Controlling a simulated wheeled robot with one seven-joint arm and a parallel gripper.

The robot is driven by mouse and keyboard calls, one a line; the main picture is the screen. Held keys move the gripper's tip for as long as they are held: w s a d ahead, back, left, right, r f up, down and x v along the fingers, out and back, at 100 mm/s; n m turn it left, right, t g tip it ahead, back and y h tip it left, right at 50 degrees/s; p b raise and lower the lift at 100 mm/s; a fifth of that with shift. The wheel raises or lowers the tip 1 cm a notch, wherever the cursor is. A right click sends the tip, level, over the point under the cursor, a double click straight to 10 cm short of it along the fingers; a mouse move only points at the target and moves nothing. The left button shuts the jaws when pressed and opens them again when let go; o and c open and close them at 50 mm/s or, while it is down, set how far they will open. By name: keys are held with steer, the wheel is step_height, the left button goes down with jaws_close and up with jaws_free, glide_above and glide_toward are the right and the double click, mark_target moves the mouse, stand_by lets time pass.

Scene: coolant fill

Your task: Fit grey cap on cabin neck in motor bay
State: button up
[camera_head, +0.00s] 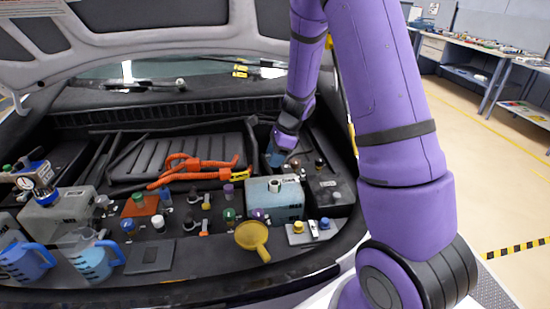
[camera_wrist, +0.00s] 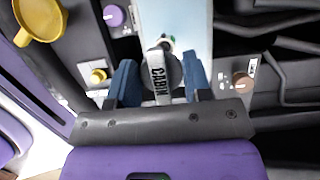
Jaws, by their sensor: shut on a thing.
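My gripper (camera_wrist: 160,82) is shut on the round grey cap (camera_wrist: 158,76), with one blue finger on each side. A pale strip across the cap reads "CABIN". In the head view my gripper (camera_head: 276,155) is behind the pale blue tank (camera_head: 277,207), and the cap cannot be made out there. The tank has an open pale neck (camera_head: 274,186) on its top. In the wrist view the neck (camera_wrist: 168,42) shows just beyond the cap, on the tank's top (camera_wrist: 188,20). The cap appears apart from the neck, and its height above the tank is unclear.
A yellow funnel (camera_head: 252,237) lies in front of the tank. A purple cap (camera_wrist: 114,16), a yellow cap (camera_wrist: 97,76) and a brown cap (camera_wrist: 242,80) stand near it. Orange cables (camera_head: 190,168) run at left, and blue jugs (camera_head: 95,262) stand at far left.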

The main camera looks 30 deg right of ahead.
stand_by(0.4)
steer(key=shift+f, duration=2.85)
steer(key=shift+f, duration=1.45)
steer(key=o, duration=1)
steer(key=shift+c, duration=0.2)
steer(key=v, duration=1)
steer(key=shift+r, duration=0.35)
steer(key=shift+d, duration=0.1)
